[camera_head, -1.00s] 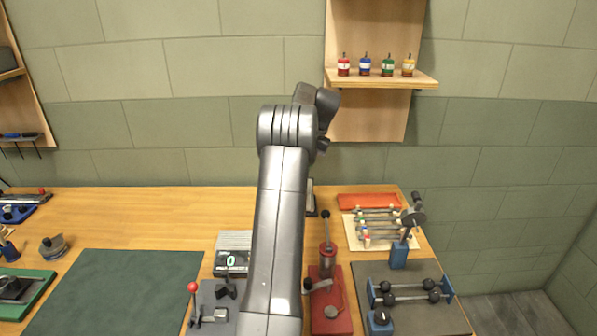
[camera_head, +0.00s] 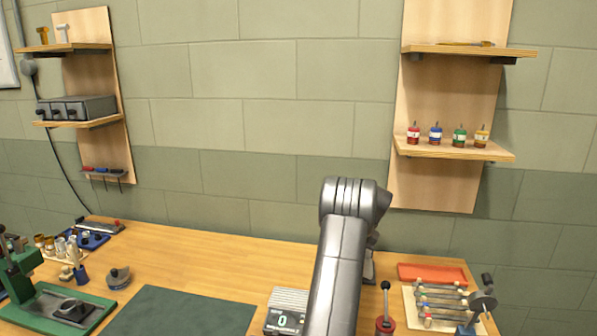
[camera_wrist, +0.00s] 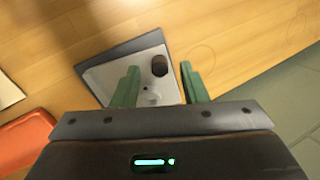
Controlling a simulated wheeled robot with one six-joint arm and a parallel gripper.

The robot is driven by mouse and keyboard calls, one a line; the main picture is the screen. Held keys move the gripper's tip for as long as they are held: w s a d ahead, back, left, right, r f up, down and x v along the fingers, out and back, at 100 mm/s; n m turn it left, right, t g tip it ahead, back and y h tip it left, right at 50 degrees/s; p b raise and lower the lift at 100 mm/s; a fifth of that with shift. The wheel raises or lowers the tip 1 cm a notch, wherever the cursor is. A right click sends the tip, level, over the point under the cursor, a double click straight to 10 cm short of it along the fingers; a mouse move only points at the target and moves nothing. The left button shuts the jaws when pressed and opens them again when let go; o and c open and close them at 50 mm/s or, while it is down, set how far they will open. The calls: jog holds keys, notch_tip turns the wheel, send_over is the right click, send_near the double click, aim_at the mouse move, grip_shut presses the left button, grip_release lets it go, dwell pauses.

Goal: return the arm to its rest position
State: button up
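My arm (camera_head: 340,240) rises from the bottom of the head view, right of centre, with its elbow bent in front of the wall. My gripper is hidden behind the arm there. In the wrist view, my gripper (camera_wrist: 160,86) shows two green fingers standing apart, with nothing held between them. Beyond the fingers, a pale grey plate with a dark edge (camera_wrist: 105,78) lies on the wooden bench, carrying a dark round knob (camera_wrist: 159,65). The fingers look apart from it, though the height is hard to judge.
A wooden bench (camera_head: 215,250) holds a green mat (camera_head: 180,313), a digital readout box (camera_head: 284,312), a red tray (camera_head: 432,273) and a rack of rods (camera_head: 440,303). Shelves with small bottles (camera_head: 458,136) and grey boxes (camera_head: 78,108) hang on the wall.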

jog(key=shift+a+f, duration=0.25)
jog(key=shift+f, duration=0.35)
jog(key=shift+w+a+f+h, duration=0.1)
jog(key=shift+a+f+h, duration=0.1)
jog(key=shift+f+h, duration=0.15)
jog(key=shift+d+r, duration=0.15)
jog(key=shift+d+r, duration=0.1)
jog(key=shift+r, duration=0.05)
jog(key=w+d+b+v, duration=0.1)
jog(key=v, duration=1.1)
jog(key=x, duration=0.8)
jog(key=s+a+x, duration=0.1)
jog(key=x, duration=0.4)
jog(key=shift+a+r+p, duration=0.1)
jog(key=shift+p, duration=0.2)
jog(key=shift+a+f+h, duration=0.2)
jog(key=shift+h, duration=0.15)
